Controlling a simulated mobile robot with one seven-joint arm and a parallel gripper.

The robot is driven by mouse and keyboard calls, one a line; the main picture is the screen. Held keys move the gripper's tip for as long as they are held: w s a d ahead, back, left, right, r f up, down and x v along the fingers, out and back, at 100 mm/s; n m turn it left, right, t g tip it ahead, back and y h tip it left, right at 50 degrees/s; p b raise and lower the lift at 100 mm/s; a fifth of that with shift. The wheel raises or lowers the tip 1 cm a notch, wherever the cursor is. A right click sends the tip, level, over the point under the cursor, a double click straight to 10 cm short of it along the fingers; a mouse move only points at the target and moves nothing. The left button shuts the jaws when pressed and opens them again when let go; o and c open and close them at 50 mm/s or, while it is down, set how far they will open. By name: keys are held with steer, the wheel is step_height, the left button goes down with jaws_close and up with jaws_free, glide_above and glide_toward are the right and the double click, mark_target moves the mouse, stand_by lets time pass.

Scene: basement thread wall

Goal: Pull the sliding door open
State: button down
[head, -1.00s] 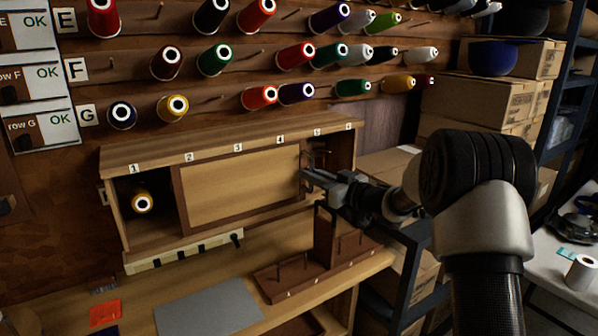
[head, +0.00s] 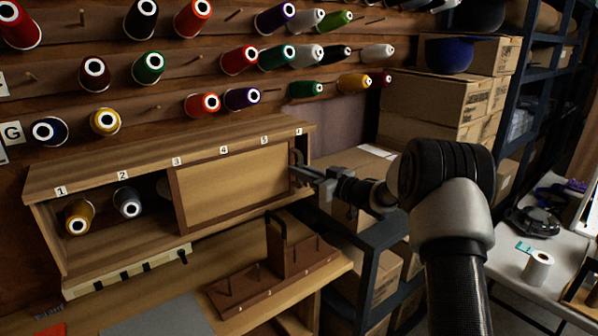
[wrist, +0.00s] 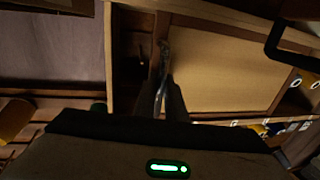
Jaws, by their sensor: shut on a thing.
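The sliding door (head: 232,185) is a tan panel in a dark wooden frame on the front of a low cabinet (head: 150,161). In the head view it covers the stretch from about label 3 to label 5, and the left part is uncovered. A gold spool (head: 78,216) and a grey spool (head: 129,203) show in that opening. My gripper (head: 298,172) is at the door's right edge, shut on the dark door handle (head: 294,160), which its fingers partly hide. In the wrist view the fingers (wrist: 162,80) meet the door's frame edge beside the tan panel (wrist: 225,70).
A brown peg stand (head: 275,275) with a tall handle stands on the bench below the door. Several thread spools hang on the wall above. Cardboard boxes (head: 440,100) and a dark shelf frame stand to the right. A white table (head: 510,255) is at the far right.

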steer(key=c, duration=1.8)
jaws_free()
steer(key=p+v, duration=0.1)
steer(key=v, duration=1.6)
steer(key=shift+d, duration=0.25)
steer(key=shift+s+r, duration=0.1)
steer(key=shift+s, duration=0.05)
